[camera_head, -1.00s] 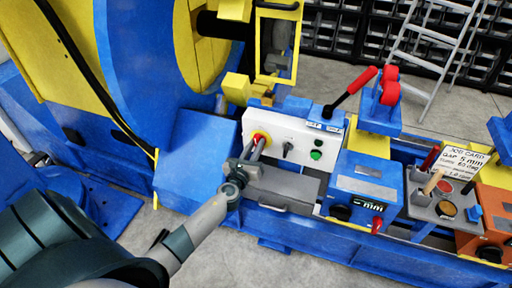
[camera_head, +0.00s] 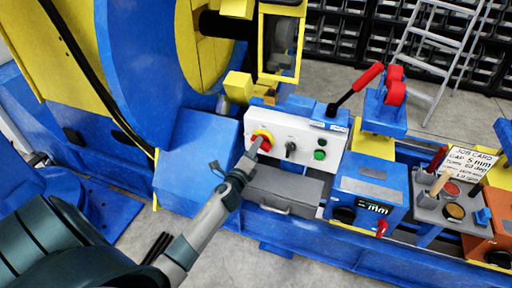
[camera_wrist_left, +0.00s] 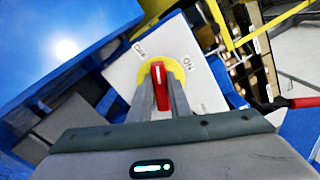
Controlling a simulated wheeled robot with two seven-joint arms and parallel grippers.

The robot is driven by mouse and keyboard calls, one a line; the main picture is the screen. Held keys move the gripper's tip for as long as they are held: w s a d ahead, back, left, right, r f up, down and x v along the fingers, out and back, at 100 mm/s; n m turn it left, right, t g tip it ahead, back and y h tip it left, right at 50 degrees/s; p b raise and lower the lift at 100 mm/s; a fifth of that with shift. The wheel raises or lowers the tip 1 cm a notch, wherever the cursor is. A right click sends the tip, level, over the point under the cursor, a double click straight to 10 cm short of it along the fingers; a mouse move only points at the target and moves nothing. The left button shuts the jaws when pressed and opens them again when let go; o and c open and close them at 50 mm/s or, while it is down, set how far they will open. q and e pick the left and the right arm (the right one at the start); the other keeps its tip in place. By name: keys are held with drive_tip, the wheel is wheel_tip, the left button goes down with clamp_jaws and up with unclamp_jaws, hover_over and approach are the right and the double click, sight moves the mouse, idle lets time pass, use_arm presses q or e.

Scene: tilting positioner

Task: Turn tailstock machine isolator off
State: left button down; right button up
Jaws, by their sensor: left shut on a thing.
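The isolator (camera_head: 263,138) is a red handle on a yellow round plate, on a white panel (camera_head: 288,127) at the middle of the head view. In the left wrist view the red handle (camera_wrist_left: 158,84) stands between my fingers, with OFF lettered at the upper left and ON at the right of the yellow plate (camera_wrist_left: 177,70). My left gripper (camera_head: 254,149) is shut on the red handle, its fingers on either side. The handle is partly hidden by the fingers in the head view. My right gripper is not in view.
The same panel holds a black selector switch (camera_head: 291,147) and a green button (camera_head: 320,155). A grey drawer box (camera_head: 283,190) sits just below it. A red-handled lever (camera_head: 357,88) rises at the right. A large blue and yellow machine fills the left.

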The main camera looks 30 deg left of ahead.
use_arm(q)
drive_tip(key=shift+a+f+n, duration=0.1)
drive_tip(key=shift+f+n, duration=0.05)
drive_tip(key=shift+n, duration=1.1)
drive_tip(key=shift+f+n, duration=0.1)
drive_tip(key=shift+n, duration=1.15)
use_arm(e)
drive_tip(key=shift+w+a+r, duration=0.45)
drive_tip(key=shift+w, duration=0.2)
use_arm(q)
drive_tip(key=c, duration=1.6)
unclamp_jaws()
drive_tip(key=shift+c, duration=0.2)
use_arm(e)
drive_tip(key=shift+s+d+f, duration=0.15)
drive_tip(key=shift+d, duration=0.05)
use_arm(q)
drive_tip(key=shift+s, duration=0.15)
